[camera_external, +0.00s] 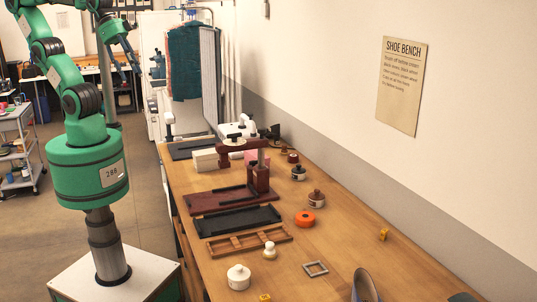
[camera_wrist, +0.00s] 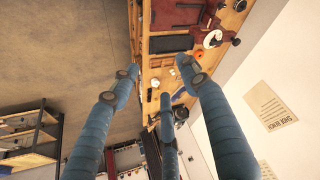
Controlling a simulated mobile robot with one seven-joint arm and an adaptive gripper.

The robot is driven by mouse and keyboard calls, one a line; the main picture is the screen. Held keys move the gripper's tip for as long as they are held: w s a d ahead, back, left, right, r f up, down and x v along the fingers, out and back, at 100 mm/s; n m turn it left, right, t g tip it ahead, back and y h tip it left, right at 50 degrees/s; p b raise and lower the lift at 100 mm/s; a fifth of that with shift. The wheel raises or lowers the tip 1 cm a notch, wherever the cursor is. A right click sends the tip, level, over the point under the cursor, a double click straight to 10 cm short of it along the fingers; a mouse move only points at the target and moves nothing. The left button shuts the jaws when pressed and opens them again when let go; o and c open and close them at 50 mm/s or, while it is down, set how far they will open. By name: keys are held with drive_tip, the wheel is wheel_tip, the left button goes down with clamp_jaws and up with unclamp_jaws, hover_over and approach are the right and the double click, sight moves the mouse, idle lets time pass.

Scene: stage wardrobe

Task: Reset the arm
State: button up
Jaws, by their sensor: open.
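My green arm (camera_external: 80,100) stands at the left in the external view, raised and bent over at the top. My gripper (camera_external: 128,70) hangs high at the upper left, fingers pointing down, apart from the workbench (camera_external: 335,250). In the wrist view my gripper (camera_wrist: 160,75) shows blue fingers spread wide, with nothing between them. The bench is seen beyond the fingertips, well away from them.
The bench carries a dark red tray (camera_external: 215,200), a black tray (camera_external: 237,221), a wooden divided tray (camera_external: 250,243), an orange tin (camera_external: 305,219), a white jar (camera_external: 239,277) and a dark shoe (camera_external: 364,287). A trolley (camera_external: 20,150) stands at far left. Floor between is clear.

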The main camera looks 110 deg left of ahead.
drive_tip(key=shift+s+d+f, duration=0.15)
drive_tip(key=shift+s+f, duration=0.05)
drive_tip(key=shift+s, duration=0.1)
wheel_tip(320, 180, down, 8)
drive_tip(key=b, duration=0.8)
